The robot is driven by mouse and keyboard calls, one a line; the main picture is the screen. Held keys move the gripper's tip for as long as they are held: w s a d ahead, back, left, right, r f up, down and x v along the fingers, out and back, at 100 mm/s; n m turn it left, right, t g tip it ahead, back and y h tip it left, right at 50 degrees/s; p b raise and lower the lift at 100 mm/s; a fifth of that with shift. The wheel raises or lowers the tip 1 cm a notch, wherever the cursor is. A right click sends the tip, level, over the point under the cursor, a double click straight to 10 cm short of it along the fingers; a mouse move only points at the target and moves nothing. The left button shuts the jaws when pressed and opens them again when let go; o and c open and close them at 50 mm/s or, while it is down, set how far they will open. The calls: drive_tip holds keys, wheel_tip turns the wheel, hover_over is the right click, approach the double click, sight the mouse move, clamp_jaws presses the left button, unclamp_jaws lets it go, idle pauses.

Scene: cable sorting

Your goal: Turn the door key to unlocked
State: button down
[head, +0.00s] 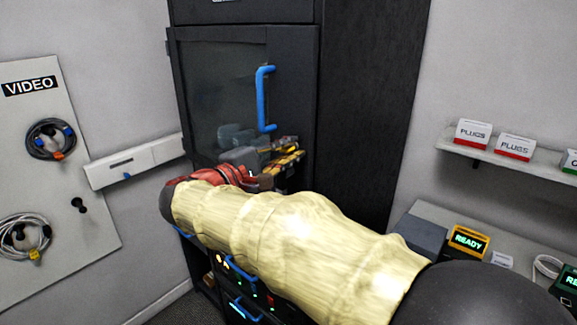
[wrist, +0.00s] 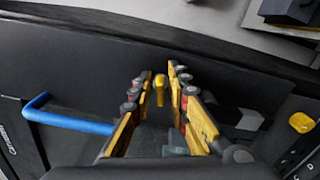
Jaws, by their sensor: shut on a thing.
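The yellow door key (wrist: 160,84) shows between my fingertips in the wrist view, against the dark cabinet front. My gripper (wrist: 161,80) has yellow and black fingers, one on each side of the key, and is shut on it. In the head view my gripper (head: 291,150) is at the right side of the dark cabinet door (head: 205,95), below the blue door handle (head: 262,100). The handle also shows at the left in the wrist view (wrist: 65,116). The key cannot be made out in the head view. Whether the lock is locked or unlocked cannot be told.
A shelf with plug boxes (head: 473,134) and a bench with a READY device (head: 466,241) stand at the right. A VIDEO board with coiled cables (head: 52,139) hangs at the left. A yellow knob-like part (wrist: 301,122) is at the wrist view's right.

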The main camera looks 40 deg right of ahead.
drive_tip(key=shift+f+m+b, duration=0.25)
drive_tip(key=shift+m+b, duration=1.25)
drive_tip(key=shift+b, duration=0.4)
drive_tip(key=shift+r, duration=0.1)
drive_tip(key=c, duration=2)
unclamp_jaws()
drive_tip(key=shift+o, duration=0.2)
drive_tip(key=s+a, duration=0.1)
drive_tip(key=a, duration=1.1)
drive_tip(key=shift+w, duration=0.1)
